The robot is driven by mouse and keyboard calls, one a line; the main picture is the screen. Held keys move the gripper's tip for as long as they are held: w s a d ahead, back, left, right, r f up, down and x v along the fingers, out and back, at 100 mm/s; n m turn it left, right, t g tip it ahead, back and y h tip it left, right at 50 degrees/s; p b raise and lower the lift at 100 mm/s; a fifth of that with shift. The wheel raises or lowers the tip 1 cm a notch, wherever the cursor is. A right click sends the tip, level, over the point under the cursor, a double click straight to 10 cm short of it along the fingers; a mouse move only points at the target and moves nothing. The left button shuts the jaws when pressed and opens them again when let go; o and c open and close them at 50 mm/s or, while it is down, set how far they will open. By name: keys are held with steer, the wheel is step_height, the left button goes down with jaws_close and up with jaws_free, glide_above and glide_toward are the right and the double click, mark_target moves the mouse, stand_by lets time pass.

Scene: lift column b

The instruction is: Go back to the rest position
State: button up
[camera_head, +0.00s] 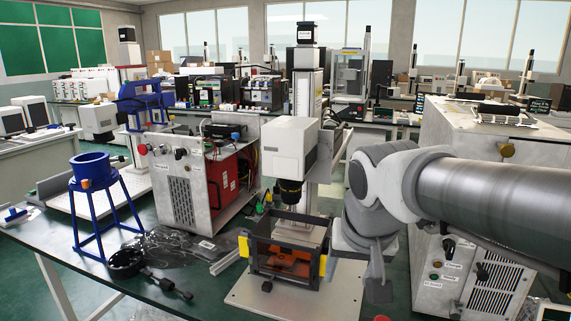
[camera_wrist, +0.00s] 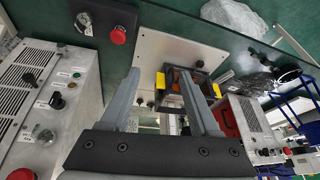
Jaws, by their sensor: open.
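My gripper (camera_wrist: 163,100) is open in the wrist view, its two grey fingers spread wide with nothing held between them. In the head view my gripper (camera_head: 374,266) hangs at the end of my arm, just right of a dark open-frame fixture (camera_head: 288,250) with yellow clips and an orange part inside. The fixture also shows beyond the fingers in the wrist view (camera_wrist: 182,84). In the head view the fingertips are partly hard to make out against the machine behind.
The fixture stands on a pale base plate (camera_head: 245,296) under a white camera head (camera_head: 290,146) on a column. A blue tripod stand (camera_head: 98,200), a control box with a red side (camera_head: 185,185) and a grey cabinet (camera_head: 445,270) surround it. A red button (camera_wrist: 118,36) sits near the plate.

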steer(key=s+d+f+n+t, duration=0.15)
steer(key=s+d, duration=0.25)
steer(key=s, duration=0.7)
step_height(320, 180, up, 12)
steer(key=p, duration=1.3)
